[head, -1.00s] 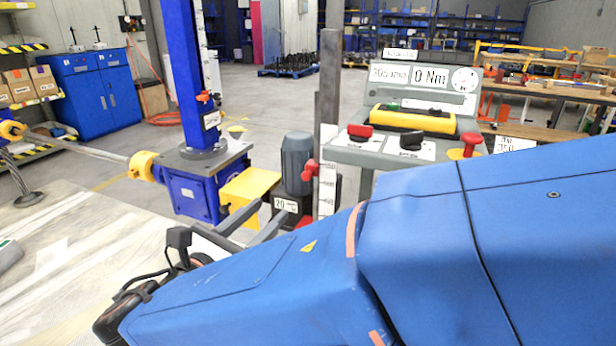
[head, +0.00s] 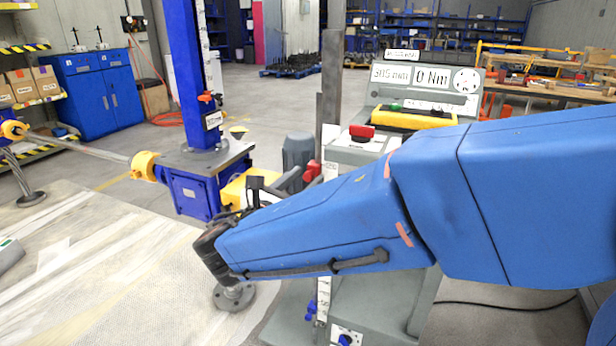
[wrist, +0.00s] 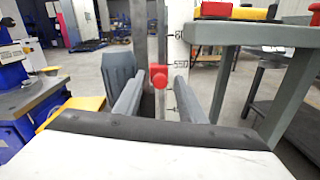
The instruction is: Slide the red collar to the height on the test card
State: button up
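The red collar (head: 312,171) sits on an upright scale strip beside the grey console. In the wrist view the red collar (wrist: 159,77) shows straight ahead, near the 550 mark of the white scale (wrist: 178,70). My gripper (wrist: 158,88) is open; its two grey fingers lie left and right of the collar's line, with the collar seen between and apparently beyond their tips. I cannot tell whether they touch it. In the head view my gripper (head: 282,183) points toward the collar, partly hidden by my arm.
The grey console (head: 430,80) with displays and a yellow box (head: 415,117) stands right of the scale. In the wrist view its table (wrist: 255,33) is close on the right. A blue screw jack (head: 195,190) and grey motor (head: 298,150) stand left.

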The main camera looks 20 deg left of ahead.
jog(key=shift+w+d, duration=0.15)
jog(key=shift+w, duration=0.85)
grip_shut()
notch_tip(320, 180, down, 17)
jog(key=shift+d+f, duration=0.15)
grip_release()
jog(key=shift+s, duration=0.15)
